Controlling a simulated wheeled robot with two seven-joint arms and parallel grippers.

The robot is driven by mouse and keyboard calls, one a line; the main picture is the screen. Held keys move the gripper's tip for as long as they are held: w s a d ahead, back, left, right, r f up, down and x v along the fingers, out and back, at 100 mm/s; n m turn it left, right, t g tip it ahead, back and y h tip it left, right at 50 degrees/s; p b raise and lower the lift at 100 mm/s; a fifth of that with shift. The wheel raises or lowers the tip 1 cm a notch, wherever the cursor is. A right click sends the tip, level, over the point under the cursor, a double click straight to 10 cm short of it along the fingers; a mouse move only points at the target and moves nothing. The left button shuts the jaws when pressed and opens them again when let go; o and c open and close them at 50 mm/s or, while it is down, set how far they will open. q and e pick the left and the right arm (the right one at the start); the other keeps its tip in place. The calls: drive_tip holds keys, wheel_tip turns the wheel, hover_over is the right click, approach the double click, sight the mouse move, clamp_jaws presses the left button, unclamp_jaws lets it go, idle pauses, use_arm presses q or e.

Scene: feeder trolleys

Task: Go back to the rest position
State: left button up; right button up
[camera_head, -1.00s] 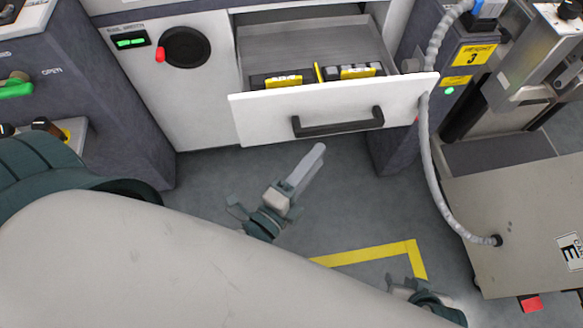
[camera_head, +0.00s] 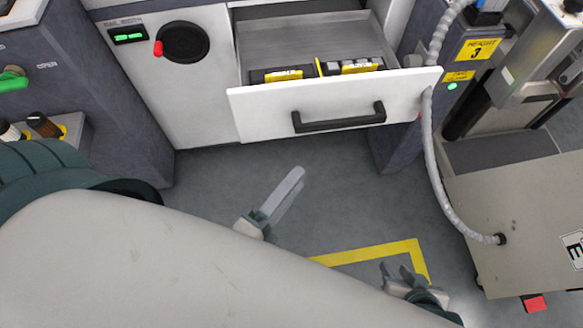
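My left gripper (camera_head: 282,193) is in the middle of the view, low over the grey floor and in front of the open drawer. A long, narrow grey piece extends from it up and to the right. I cannot tell whether this is its closed fingers or something held. My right gripper (camera_head: 402,272) is at the lower right, near the corner of the yellow floor line. Its short dark prongs show, but the finger gap is unclear. My large pale arm link covers the lower left and hides the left wrist.
A white drawer (camera_head: 335,107) stands open with yellow-labelled black items (camera_head: 283,76) inside. A grey hose (camera_head: 432,160) runs down to a beige trolley (camera_head: 515,215) at right. A dark cabinet (camera_head: 110,110) with bottles (camera_head: 45,125) stands at left. Floor (camera_head: 210,180) before the drawer is clear.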

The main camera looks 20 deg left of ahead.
use_arm(q)
drive_tip(key=shift+a, duration=0.1)
use_arm(e)
drive_tip(key=shift+s, duration=0.1)
